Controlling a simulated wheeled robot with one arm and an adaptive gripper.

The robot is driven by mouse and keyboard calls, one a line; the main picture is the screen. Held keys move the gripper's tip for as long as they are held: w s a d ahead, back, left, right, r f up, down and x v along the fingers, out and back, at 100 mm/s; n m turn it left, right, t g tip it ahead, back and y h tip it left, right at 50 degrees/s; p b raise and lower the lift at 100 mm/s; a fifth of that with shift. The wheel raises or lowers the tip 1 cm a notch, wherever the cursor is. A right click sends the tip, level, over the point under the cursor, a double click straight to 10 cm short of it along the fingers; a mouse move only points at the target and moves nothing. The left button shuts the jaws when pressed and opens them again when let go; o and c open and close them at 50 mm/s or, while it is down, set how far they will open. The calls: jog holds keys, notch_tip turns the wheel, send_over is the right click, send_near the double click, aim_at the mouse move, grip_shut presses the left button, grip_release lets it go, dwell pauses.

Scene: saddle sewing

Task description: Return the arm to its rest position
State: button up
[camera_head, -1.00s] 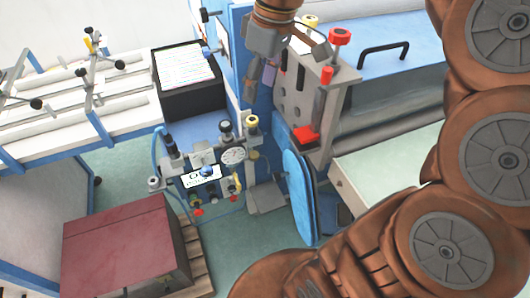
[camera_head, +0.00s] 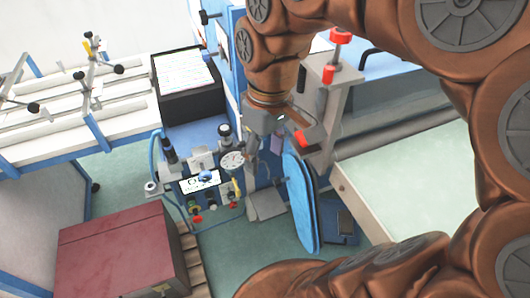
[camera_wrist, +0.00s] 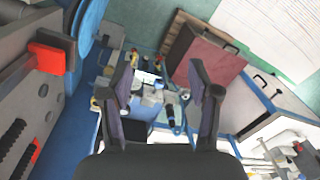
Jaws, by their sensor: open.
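My gripper (camera_head: 264,150) hangs at the end of my brown arm in the head view, in front of the blue and grey machine. Its fingers are partly hard to make out there. In the wrist view my gripper (camera_wrist: 160,85) is open, with its two dark fingers wide apart and nothing between them. My arm arches across the top and right of the head view and hides part of the machine.
A grey machine plate with red knobs (camera_head: 341,36) stands close right of my gripper. A blue oval panel (camera_head: 301,203) is below it. A control panel with gauge (camera_head: 232,161), a black box (camera_head: 187,98) and a dark red box (camera_head: 122,254) lie to the left. Green floor is open between.

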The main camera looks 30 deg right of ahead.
dwell(0.3)
jog(key=s+f+m+g, duration=0.1)
jog(key=s+f+m, duration=0.3)
jog(key=s+f, duration=0.5)
jog(key=shift+s+g+h, duration=0.3)
jog(key=shift+s+h, duration=0.1)
jog(key=shift+s, duration=0.75)
jog(key=shift+d, duration=0.1)
jog(key=shift+c, duration=0.4)
